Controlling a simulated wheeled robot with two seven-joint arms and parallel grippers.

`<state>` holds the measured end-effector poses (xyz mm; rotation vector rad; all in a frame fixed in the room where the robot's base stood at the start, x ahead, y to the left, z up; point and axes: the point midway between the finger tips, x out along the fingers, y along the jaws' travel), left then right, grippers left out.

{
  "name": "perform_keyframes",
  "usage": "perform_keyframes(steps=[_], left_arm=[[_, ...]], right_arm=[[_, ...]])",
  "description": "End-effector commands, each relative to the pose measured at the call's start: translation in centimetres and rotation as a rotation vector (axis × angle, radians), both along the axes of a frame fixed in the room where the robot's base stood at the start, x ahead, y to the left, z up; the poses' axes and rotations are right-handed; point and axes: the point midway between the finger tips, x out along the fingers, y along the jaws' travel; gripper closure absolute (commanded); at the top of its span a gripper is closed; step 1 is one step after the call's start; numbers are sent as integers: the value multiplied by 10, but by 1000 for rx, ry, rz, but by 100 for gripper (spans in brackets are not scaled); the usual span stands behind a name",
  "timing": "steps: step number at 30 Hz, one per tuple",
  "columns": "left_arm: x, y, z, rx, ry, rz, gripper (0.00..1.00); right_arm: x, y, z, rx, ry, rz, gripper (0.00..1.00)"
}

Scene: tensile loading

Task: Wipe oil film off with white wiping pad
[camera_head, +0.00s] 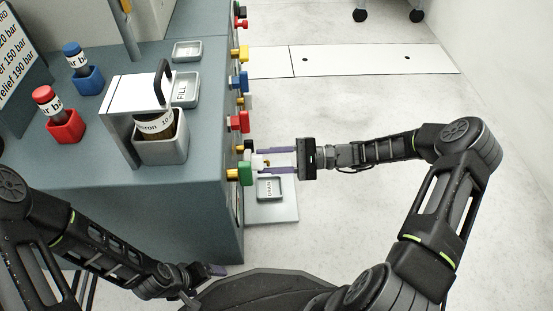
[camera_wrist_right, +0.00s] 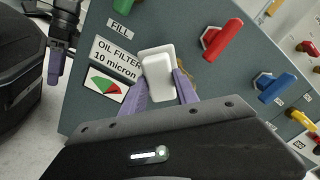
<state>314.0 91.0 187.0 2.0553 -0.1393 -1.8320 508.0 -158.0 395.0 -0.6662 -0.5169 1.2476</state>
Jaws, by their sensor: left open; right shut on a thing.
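The white wiping pad (camera_wrist_right: 158,72) is held upright between the purple fingers of my right gripper (camera_wrist_right: 160,88) in the right wrist view. It is in front of the bench's panel, over the edge of the "OIL FILTER 10 micron" label (camera_wrist_right: 112,58) and beside the red-green gauge (camera_wrist_right: 105,88). I cannot tell whether the pad touches the panel. In the head view my right gripper (camera_head: 266,161) reaches left to the bench side, by a green handle (camera_head: 245,172). My left gripper (camera_head: 217,270) is open and empty, low by the bench's front corner. I cannot make out an oil film.
The bench (camera_head: 130,205) carries red (camera_head: 65,127) and blue (camera_head: 88,80) holders with bottles, and a filter in a grey cup (camera_head: 162,148). Red, blue and yellow handles stick out along its side. A small tray (camera_head: 270,188) sits below my right gripper.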

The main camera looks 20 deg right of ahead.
Motion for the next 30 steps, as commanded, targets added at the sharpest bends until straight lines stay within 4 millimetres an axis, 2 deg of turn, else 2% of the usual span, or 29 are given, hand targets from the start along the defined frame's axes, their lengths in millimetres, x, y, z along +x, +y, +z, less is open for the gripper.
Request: perform_keyframes(steps=[3, 10, 30], left_arm=[[0, 0, -1, 0, 0, 0, 13], [0, 0, -1, 0, 0, 0, 13], [0, 0, -1, 0, 0, 0, 13]], right_arm=[[3, 13, 0, 3, -1, 1, 100], [7, 25, 0, 1, 0, 1, 100], [7, 27, 0, 1, 0, 0, 100]])
